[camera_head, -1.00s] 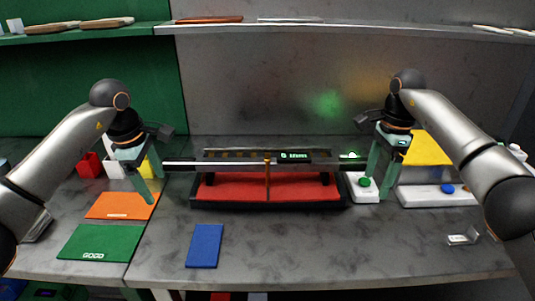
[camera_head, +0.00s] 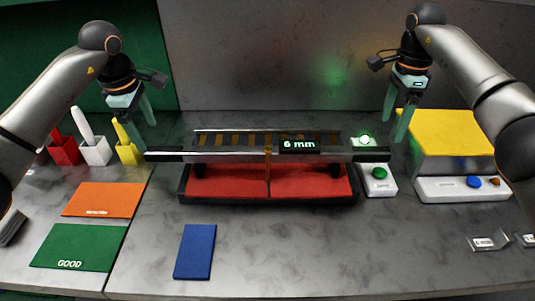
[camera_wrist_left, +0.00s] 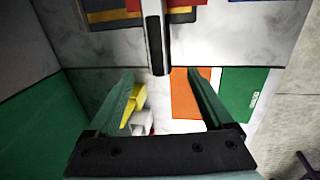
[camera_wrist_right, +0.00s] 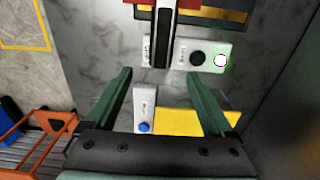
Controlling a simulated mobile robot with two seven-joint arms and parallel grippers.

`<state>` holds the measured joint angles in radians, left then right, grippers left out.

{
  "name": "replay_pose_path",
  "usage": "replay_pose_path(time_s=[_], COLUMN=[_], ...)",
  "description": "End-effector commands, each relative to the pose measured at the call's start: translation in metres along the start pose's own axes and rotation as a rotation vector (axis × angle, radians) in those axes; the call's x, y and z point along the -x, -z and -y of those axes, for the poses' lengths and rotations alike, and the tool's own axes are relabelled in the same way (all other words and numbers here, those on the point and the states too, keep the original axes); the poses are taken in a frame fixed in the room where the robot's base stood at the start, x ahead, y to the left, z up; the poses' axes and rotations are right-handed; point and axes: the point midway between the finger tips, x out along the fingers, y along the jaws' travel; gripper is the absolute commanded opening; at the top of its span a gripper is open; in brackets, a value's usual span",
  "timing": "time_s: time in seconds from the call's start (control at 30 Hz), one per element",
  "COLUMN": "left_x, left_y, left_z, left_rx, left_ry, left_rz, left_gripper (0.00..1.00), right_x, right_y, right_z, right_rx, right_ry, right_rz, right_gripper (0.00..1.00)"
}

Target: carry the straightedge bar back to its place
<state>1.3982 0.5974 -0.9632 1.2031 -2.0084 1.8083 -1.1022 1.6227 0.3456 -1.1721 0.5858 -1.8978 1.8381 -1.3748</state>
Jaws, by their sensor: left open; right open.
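The straightedge bar (camera_head: 225,155) is long and silver with black ends. It lies level across the front of the fixture over the red-lined tray (camera_head: 183,190), its ends overhanging both sides. My left gripper (camera_head: 145,120) is open and empty above the bar's left end. In the left wrist view the bar's end (camera_wrist_left: 155,40) lies ahead of the spread fingers. My right gripper (camera_head: 398,125) is open and empty, above and just right of the bar's right end. The right wrist view shows that end (camera_wrist_right: 163,35) beyond the open fingers.
A "6 mm" display (camera_head: 299,145) sits behind the bar. A green-button box (camera_head: 378,180) and a yellow block (camera_head: 450,132) stand right. Red, white and yellow holders stand left. Orange (camera_head: 103,199), green (camera_head: 78,246) and blue (camera_head: 195,251) pads lie flat in front.

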Motion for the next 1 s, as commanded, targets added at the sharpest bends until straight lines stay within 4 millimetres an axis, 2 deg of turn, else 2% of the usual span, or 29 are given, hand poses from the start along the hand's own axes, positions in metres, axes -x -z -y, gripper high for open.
replay_pose_path(time_s=[0.6,0.8,1.0], left_x=[-0.104,-0.119,-0.121], left_y=[-0.001,-0.001,-0.001], left_z=[0.001,0.000,0.000], left_rx=[0.000,0.000,-0.001], left_ry=[0.003,0.001,0.000], left_rz=[0.001,0.001,0.001], left_gripper=[0.85,0.85,0.85], right_x=[-0.104,-0.119,-0.121], right_y=[0.000,0.000,0.000], right_z=[-0.001,0.000,0.000], right_rx=[-0.001,-0.001,0.000], right_ry=[-0.002,0.000,0.001], right_rz=[0.001,0.001,0.001], right_gripper=[0.87,0.87,0.87])
